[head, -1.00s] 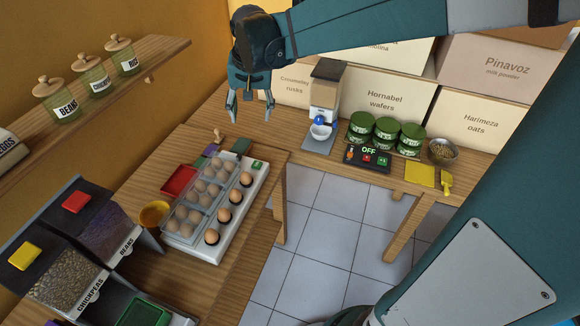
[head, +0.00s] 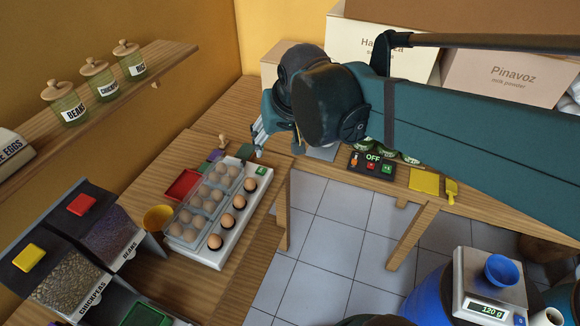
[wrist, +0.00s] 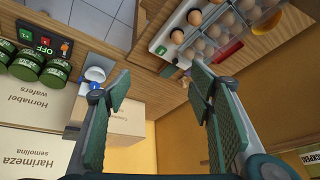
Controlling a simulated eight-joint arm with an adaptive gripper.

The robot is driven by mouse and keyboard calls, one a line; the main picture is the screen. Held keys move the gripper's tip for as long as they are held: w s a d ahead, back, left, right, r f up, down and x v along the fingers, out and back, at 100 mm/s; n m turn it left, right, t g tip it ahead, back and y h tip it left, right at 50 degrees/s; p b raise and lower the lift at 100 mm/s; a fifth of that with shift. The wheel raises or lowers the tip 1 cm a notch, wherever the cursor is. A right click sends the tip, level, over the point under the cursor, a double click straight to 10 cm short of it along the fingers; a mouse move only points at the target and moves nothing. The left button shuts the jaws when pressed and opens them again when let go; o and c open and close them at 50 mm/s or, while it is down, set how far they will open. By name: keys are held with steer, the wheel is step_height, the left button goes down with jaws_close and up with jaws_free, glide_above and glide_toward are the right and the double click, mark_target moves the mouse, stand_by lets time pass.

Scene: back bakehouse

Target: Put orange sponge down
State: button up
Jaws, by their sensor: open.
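I cannot make out an orange sponge in either current view. My gripper (head: 258,140) hangs near the far end of the egg table in the head view, partly hidden behind my own wrist. In the wrist view my gripper (wrist: 160,88) is open, its two green-padded fingers wide apart with nothing between them. An orange-yellow bowl (head: 158,218) stands on the table beside the egg tray. A yellow flat square (head: 424,181) lies on the right bench beside a small yellow scoop (head: 451,190).
A white egg tray (head: 206,252) with a clear carton, a red tray (head: 183,186) and a wooden stamp (head: 222,140) occupy the table. An OFF panel (head: 372,165), green tins (wrist: 40,68) and boxes line the back bench. A scale (head: 490,290) stands lower right.

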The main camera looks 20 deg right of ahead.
steer(key=s+f+n+t, duration=0.1)
steer(key=s+f+n, duration=0.1)
steer(key=s, duration=0.8)
steer(key=shift+s+d+f+t, duration=0.15)
steer(key=shift+s+f+t, duration=0.05)
steer(key=shift+f+t, duration=0.25)
steer(key=shift+o, duration=0.6)
stand_by(0.7)
